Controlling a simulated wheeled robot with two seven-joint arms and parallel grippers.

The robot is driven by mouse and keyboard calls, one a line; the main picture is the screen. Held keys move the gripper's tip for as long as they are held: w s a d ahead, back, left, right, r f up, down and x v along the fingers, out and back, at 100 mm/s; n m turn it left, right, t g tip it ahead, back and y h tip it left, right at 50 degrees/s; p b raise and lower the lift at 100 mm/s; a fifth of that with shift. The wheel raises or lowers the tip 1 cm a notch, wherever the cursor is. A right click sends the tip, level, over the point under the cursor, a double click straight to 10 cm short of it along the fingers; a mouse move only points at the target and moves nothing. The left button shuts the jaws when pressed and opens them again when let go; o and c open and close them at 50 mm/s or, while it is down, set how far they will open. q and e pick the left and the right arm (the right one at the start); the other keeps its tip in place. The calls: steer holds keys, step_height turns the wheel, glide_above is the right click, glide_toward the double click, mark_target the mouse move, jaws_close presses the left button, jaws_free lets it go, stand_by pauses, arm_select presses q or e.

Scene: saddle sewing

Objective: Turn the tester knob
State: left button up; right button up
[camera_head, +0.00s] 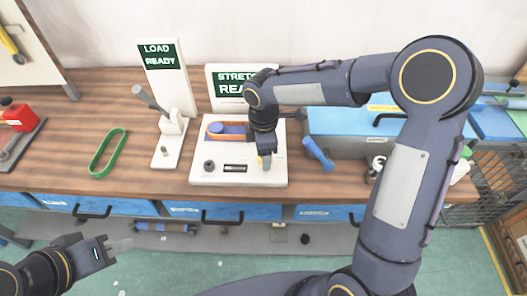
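The tester is a white box (199,179) on the wooden bench, with a "STRETCH READY" sign (229,89) behind it. A dark round knob (209,165) sits at its front left, beside a dark slot (235,168). A brown band lies around a blue part (228,129) on its top. My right gripper (264,162) points down at the tester's right side, close to its top face. Its fingertips are small and partly hidden, so what lies between them is unclear. My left gripper (121,246) is low at the left, in front of the bench and away from the tester.
A "LOAD READY" stand (162,65) with a grey lever (150,98) stands left of the tester. A green band (108,153) lies on the bench. A blue-handled tool (318,153) and a blue toolbox (340,121) are at the right. A red object (19,117) is far left.

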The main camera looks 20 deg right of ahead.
step_height(320, 180, up, 7)
steer(key=shift+r, duration=0.1)
stand_by(0.4)
steer(key=shift+s+d+r, duration=0.15)
steer(key=s+d+r+m+t+y, duration=0.2)
steer(key=s+d+r+m, duration=0.2)
steer(key=s+d+m, duration=0.4)
steer(key=s+f+m+t+y, duration=0.1)
steer(key=s+f+m+t, duration=0.2)
steer(key=s+m, duration=0.7)
steer(key=s, duration=0.3)
steer(key=shift+s+a+m+t+y, duration=0.2)
steer(key=shift+s+m+t+y, duration=0.1)
steer(key=shift+m+y, duration=0.1)
